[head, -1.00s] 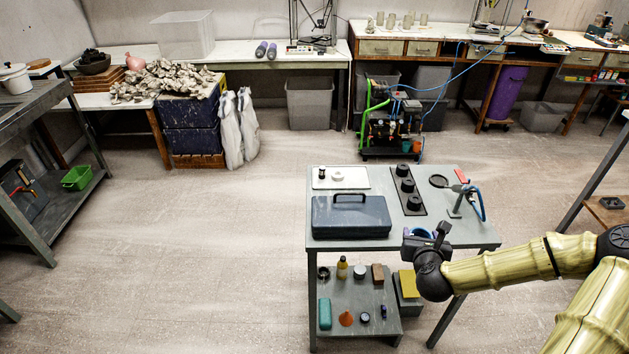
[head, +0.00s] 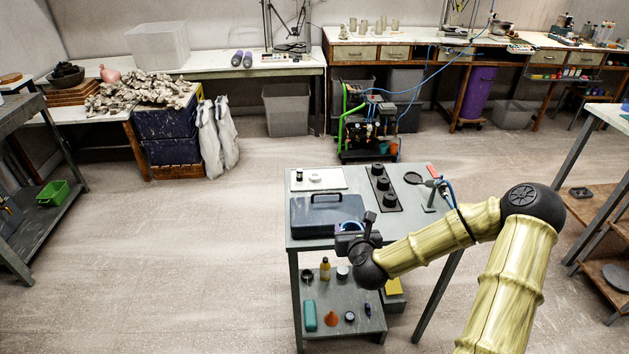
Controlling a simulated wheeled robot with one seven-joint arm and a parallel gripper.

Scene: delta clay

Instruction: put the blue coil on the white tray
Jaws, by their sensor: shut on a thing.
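The white tray (head: 337,183) lies flat at the back left of the grey cart's top (head: 412,213). A small dark item (head: 299,176) and a white ring (head: 316,178) are on it. My gripper (head: 353,229) is over the front of the cart, at the right front corner of the blue-grey case. It is shut on the blue coil (head: 350,225), which shows only as a blue arc behind the dark gripper body. The fingertips and most of the coil are hidden. The gripper and coil are apart from the tray.
The blue-grey case (head: 325,217) with a raised handle stands between my gripper and the tray. A black strip with round knobs (head: 383,188) lies right of the tray. A stand with a blue hose (head: 437,190) is at the right. Several items fill the lower shelf (head: 350,325).

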